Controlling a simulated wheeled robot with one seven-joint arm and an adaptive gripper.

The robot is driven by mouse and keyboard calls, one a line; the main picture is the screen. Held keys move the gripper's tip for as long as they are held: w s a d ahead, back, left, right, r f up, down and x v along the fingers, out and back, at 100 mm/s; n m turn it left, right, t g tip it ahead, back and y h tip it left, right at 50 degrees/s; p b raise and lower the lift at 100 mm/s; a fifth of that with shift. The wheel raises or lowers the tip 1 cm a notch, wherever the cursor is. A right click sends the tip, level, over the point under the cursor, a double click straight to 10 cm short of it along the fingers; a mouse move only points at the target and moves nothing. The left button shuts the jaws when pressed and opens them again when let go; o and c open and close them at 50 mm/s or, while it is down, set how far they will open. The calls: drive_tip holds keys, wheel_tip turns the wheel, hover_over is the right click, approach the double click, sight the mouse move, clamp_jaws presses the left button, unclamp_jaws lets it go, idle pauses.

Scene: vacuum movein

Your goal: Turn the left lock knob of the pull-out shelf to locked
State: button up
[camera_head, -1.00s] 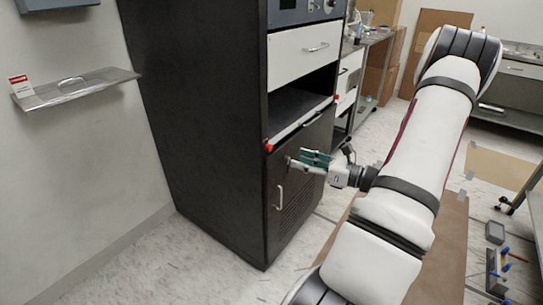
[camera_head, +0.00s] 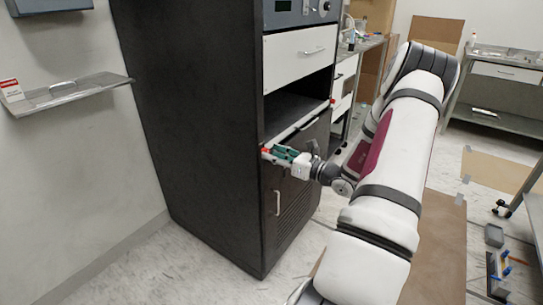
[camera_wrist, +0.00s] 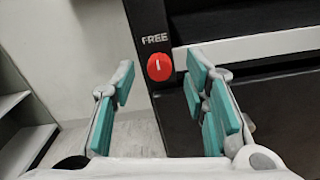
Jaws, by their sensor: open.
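The left lock knob (camera_wrist: 159,67) is a round red knob with a pale upright mark, under the word FREE, on the dark front post of the cabinet in the wrist view. In the head view the knob (camera_head: 265,151) shows as a small red spot at the left end of the pull-out shelf (camera_head: 296,128). My gripper (camera_wrist: 157,84) is open with teal pads. The knob lies between the two fingers in the wrist picture, and no finger visibly touches it. In the head view my gripper (camera_head: 279,153) is close in front of the knob.
The other red knob (camera_head: 332,103) is at the shelf's right end. A white drawer (camera_head: 297,55) is above the shelf bay, and a cabinet door with a handle (camera_head: 278,202) is below. A metal wall shelf (camera_head: 70,93) is at left. Floor left of the cabinet is clear.

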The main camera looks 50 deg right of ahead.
drive_tip(key=shift+w+a, duration=0.1)
drive_tip(key=shift+w, duration=0.5)
clamp_jaws()
